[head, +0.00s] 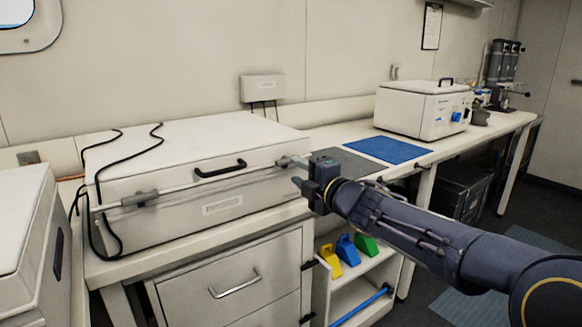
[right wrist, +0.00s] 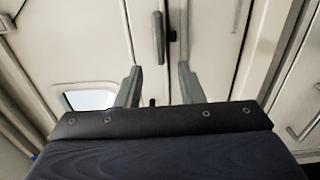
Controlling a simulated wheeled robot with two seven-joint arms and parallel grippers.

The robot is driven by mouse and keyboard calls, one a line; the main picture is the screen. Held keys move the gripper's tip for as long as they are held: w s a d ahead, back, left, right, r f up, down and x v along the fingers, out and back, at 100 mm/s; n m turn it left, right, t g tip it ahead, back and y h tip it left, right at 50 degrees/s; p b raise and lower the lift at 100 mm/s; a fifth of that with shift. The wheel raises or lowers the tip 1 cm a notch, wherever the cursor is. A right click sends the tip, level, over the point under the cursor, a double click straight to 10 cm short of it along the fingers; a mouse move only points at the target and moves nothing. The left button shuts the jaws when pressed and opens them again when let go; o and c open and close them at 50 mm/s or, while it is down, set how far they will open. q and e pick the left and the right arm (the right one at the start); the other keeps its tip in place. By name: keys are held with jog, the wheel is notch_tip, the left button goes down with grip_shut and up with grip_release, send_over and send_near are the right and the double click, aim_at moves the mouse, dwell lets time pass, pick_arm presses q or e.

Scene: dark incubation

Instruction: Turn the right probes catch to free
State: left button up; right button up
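The white box (head: 200,170) has a light rail across its front with a grey catch at each end. The right catch (head: 284,161) is at the lid's front right corner; the left catch (head: 139,198) is near the left end. My right gripper (head: 299,172) is right beside the right catch, partly covering that rail end. In the right wrist view its two fingers (right wrist: 158,72) stand apart with nothing between them. A grey elongated piece (right wrist: 158,38) lies beyond the fingertips; I cannot tell whether it is the catch. Contact is unclear. My left gripper is not in view.
A black handle (head: 220,169) is on the box front. Black cables (head: 103,190) hang over its left side. A blue mat (head: 388,150) and a smaller white box (head: 423,110) are on the bench to the right. Colored holders (head: 345,250) are on the shelf below.

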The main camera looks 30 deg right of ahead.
jog(key=s, duration=0.2)
jog(key=shift+s+d, duration=0.15)
jog(key=shift+s, duration=0.2)
